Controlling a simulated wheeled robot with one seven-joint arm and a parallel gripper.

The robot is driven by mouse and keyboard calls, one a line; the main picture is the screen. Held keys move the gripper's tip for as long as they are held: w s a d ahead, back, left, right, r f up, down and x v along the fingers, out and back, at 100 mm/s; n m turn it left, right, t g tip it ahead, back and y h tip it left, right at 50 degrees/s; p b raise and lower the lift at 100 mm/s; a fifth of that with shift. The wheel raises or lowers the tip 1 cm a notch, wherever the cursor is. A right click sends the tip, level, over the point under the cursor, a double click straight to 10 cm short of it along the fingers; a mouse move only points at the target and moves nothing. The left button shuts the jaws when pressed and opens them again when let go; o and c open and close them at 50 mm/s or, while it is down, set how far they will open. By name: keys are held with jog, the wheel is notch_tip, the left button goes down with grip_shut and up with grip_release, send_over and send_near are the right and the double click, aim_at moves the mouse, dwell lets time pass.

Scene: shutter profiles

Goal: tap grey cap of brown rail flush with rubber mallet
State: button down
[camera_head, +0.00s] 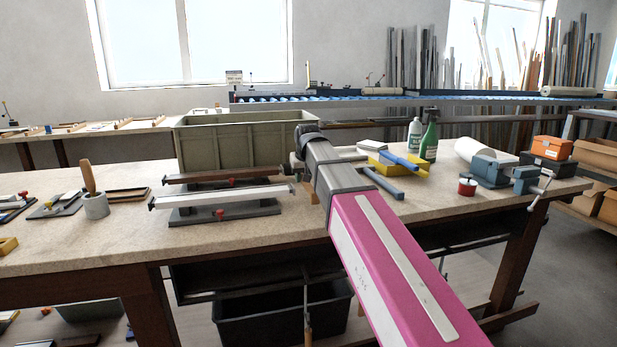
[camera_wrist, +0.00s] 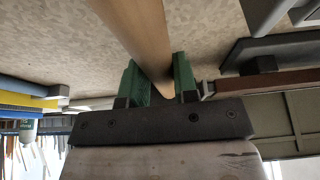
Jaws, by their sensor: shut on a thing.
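My gripper (camera_wrist: 157,82) has green fingertips and is shut on a tan wooden handle, the mallet's handle (camera_wrist: 138,30). The mallet's head is not visible in the wrist view. In the head view my arm hides the gripper and the mallet. The brown rail (camera_head: 222,179) lies level at the bench's back, behind a white rail (camera_head: 222,197). In the wrist view the brown rail (camera_wrist: 262,82) runs in from the right. A small greyish piece at its near end may be the grey cap (camera_wrist: 208,89), beside my right fingertip in that picture. Its gap is unreadable.
A grey-green crate (camera_head: 240,145) stands behind the rails. A wooden handle in a grey cylinder (camera_head: 95,205) stands at left. Bottles (camera_head: 429,140), a yellow tray (camera_head: 382,168) and a blue vise (camera_head: 490,171) are at right. The bench front (camera_head: 270,238) is clear.

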jog(key=shift+s+a, duration=0.15)
jog(key=shift+a, duration=0.45)
jog(key=shift+s+a, duration=0.15)
jog(key=shift+a, duration=0.45)
jog(key=shift+w+d, duration=0.25)
jog(key=shift+d, duration=0.5)
jog(key=shift+w+d, duration=0.2)
jog(key=shift+d, duration=0.55)
jog(key=shift+a, duration=0.1)
jog(key=a, duration=0.1)
jog(key=s+a, duration=0.1)
jog(key=shift+a, duration=0.4)
jog(key=shift+w+d, duration=0.25)
jog(key=shift+d, duration=0.5)
jog(key=shift+w+d, duration=0.2)
jog(key=shift+d, duration=0.55)
